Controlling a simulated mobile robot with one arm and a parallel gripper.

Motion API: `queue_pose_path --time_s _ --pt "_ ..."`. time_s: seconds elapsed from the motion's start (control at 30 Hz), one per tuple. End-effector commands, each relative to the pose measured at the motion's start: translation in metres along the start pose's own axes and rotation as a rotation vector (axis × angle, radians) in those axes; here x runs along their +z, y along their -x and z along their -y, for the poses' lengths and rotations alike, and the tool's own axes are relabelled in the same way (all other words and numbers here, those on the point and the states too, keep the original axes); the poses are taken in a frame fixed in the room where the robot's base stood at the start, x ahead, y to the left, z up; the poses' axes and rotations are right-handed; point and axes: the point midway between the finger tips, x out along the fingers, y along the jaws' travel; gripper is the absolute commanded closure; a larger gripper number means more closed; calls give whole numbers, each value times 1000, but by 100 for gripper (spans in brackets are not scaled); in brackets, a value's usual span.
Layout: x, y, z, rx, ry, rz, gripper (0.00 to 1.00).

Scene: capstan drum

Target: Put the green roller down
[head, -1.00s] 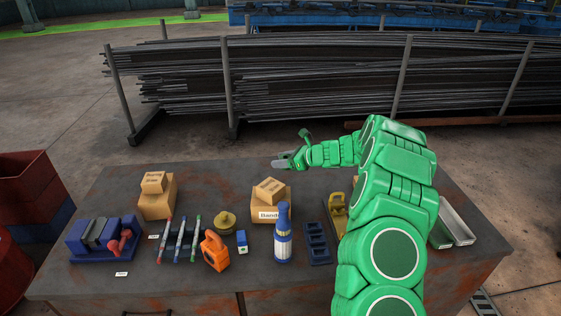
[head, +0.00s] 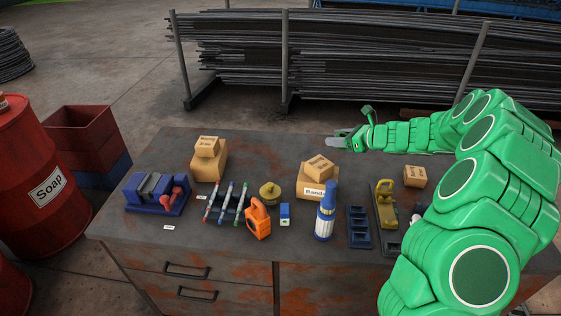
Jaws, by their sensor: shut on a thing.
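My gripper (head: 339,142) reaches in from the right, over the back edge of the table, pointing left. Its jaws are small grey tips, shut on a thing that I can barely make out. I cannot pick out a green roller's shape between them, since green also covers my arm and wrist. The table (head: 300,140) has bare surface under and left of my gripper.
Carton boxes (head: 208,165), a blue vise (head: 157,190), an orange jug (head: 257,222), a blue bottle (head: 326,215), a blue tray (head: 358,228) and a yellow tool (head: 386,207) crowd the table's middle and front. Metal rods (head: 400,60) stand behind. A red barrel (head: 40,185) stands left.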

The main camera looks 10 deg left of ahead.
Motion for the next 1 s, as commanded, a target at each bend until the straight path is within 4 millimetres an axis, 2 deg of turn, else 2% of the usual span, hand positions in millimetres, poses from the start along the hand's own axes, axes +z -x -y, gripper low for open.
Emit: queue_pose_path --time_s 0.2,0.47,0.67,0.8,1.0 --pt "30 10 -1 4 8 1 82" --pt "43 -27 -38 158 86 2 82" --pt "58 -61 -84 331 169 3 82" --pt "68 -85 -126 483 230 4 82" --pt "74 -106 -173 645 283 1 82"
